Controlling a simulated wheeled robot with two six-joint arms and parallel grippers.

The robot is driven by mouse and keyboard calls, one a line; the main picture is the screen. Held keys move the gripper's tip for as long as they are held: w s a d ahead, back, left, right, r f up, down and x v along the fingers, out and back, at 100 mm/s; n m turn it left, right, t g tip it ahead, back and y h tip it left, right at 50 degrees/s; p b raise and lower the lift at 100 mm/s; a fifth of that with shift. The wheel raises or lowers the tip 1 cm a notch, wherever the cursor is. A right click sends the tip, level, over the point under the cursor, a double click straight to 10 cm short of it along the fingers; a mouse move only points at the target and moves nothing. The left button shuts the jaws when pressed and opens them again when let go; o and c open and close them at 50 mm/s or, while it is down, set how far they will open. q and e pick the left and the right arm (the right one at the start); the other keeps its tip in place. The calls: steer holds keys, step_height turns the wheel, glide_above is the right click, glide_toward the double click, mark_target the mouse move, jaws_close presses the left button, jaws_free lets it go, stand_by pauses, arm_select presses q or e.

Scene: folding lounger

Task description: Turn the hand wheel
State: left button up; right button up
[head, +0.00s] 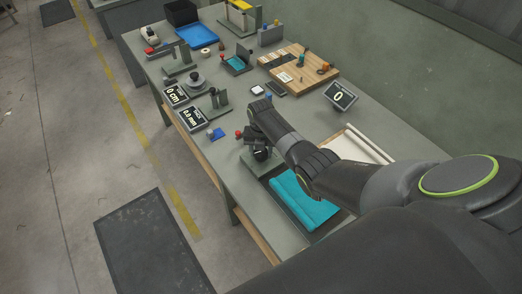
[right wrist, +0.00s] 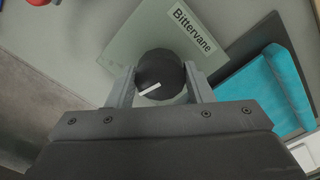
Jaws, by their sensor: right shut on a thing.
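The hand wheel (right wrist: 158,75) is a dark round knob with a white line on its face, seen in the right wrist view. It sits by a pale green plate (right wrist: 145,38) labelled "Bittervane". My right gripper (right wrist: 160,85) has one finger on each side of the wheel and is shut on it. The white line slants slightly up to the right. In the head view my right gripper (head: 260,148) reaches down over the same plate (head: 252,166) and hides part of the wheel. My left gripper is in neither view.
A dark tray (head: 328,231) with a folded teal cloth (head: 302,203) lies close beside the plate. Displays (head: 192,117) and a blue piece (head: 217,134) stand farther left. A wooden board (head: 310,72) lies toward the back.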

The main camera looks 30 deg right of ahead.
steer(key=shift+r+n, duration=0.1)
steer(key=shift+n, duration=0.5)
steer(key=o, duration=1)
steer(key=shift+r, duration=0.1)
step_height(320, 180, up, 17)
steer(key=b, duration=0.1)
